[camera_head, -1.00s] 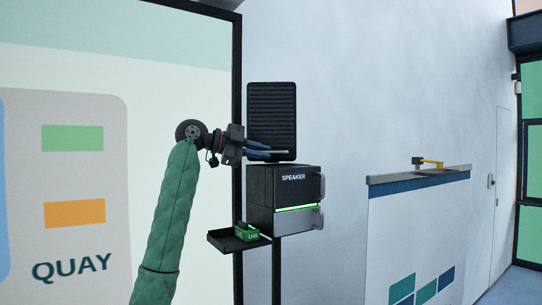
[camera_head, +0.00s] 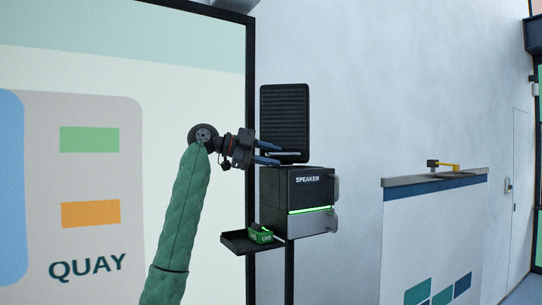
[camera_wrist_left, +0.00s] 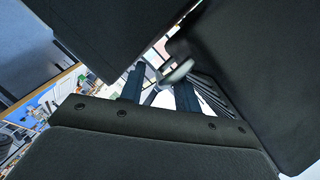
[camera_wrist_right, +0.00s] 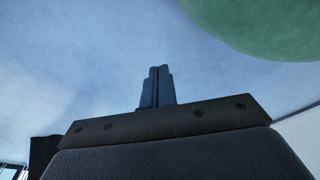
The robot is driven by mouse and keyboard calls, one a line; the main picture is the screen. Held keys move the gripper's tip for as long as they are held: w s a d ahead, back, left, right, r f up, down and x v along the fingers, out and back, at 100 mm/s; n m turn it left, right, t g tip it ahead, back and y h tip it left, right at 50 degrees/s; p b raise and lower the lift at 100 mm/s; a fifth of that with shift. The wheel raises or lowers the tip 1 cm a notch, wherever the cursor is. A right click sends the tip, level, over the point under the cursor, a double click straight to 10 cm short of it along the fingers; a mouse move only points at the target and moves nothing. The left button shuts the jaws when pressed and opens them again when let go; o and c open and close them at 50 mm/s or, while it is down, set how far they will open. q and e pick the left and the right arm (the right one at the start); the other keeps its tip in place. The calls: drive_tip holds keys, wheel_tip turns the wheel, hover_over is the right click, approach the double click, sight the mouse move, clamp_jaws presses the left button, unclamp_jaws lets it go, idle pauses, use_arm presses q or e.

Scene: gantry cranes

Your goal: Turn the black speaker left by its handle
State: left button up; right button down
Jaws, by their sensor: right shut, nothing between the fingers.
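The black speaker (camera_head: 284,112) has a ribbed front and sits above a box marked SPEAKER (camera_head: 312,180). A pale bar handle (camera_head: 284,154) shows low on the speaker's front. My left gripper (camera_head: 272,153) reaches it from the left, with its fingers apart and their tips at the handle's left end. In the left wrist view a grey metal piece, seemingly the handle (camera_wrist_left: 175,72), shows between and beyond the two fingers (camera_wrist_left: 160,92). Whether they touch it cannot be told. My right gripper (camera_wrist_right: 156,85) is shut and empty, seen only in the right wrist view.
A small black tray (camera_head: 238,242) with green boxes (camera_head: 260,235) is left below the box. A dark post holds the box. A large QUAY panel (camera_head: 90,200) fills the left.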

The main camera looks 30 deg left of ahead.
use_arm(q)
drive_tip(key=shift+r, duration=0.15)
use_arm(e)
drive_tip(key=shift+s+a, duration=0.15)
